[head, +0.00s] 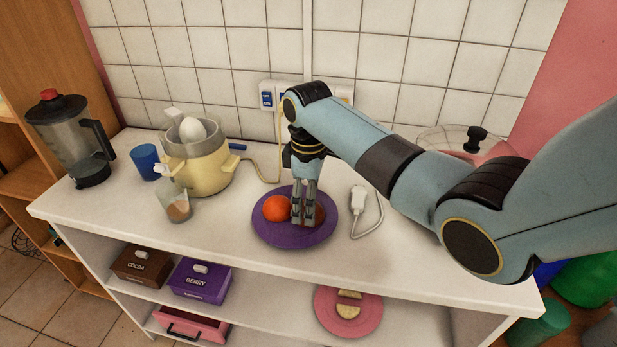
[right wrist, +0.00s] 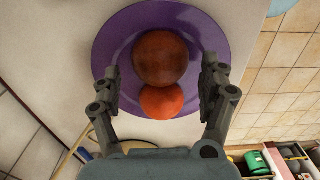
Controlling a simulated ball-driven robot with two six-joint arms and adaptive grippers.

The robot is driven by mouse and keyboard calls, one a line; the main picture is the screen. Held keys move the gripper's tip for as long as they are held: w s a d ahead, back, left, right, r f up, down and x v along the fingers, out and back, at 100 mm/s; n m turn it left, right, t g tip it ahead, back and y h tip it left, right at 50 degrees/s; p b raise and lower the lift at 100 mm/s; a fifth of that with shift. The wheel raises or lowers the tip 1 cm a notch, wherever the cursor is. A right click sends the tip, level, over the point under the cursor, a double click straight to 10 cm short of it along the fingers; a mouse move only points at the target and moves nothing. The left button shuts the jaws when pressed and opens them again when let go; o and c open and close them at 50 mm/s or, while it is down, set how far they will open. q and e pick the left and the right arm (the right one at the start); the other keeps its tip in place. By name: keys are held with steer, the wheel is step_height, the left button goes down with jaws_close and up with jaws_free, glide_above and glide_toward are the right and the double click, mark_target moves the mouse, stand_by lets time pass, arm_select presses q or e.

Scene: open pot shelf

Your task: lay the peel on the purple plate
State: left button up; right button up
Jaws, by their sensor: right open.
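The purple plate (head: 268,238) lies on the white counter top. It also shows in the right wrist view (right wrist: 112,50). On it sit a bright orange round thing (head: 276,208) and a darker brownish-orange round thing (head: 319,215), side by side. In the right wrist view the darker one (right wrist: 160,57) looks larger and touches or overlaps the brighter one (right wrist: 161,101). I cannot tell which, if either, is the peel. My right gripper (head: 308,218) points down over the plate, open, with its fingers on either side of the darker thing. My left gripper is out of view.
A yellow juicer (head: 200,178), a glass (head: 176,205), a blue cup (head: 146,160) and a blender (head: 75,140) stand to the left. A white corded device (head: 358,200) lies right of the plate. A pink plate (head: 335,325) with pale pieces sits on the lower shelf.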

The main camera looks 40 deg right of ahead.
step_height(320, 180, up, 10)
stand_by(0.3)
stand_by(0.4)
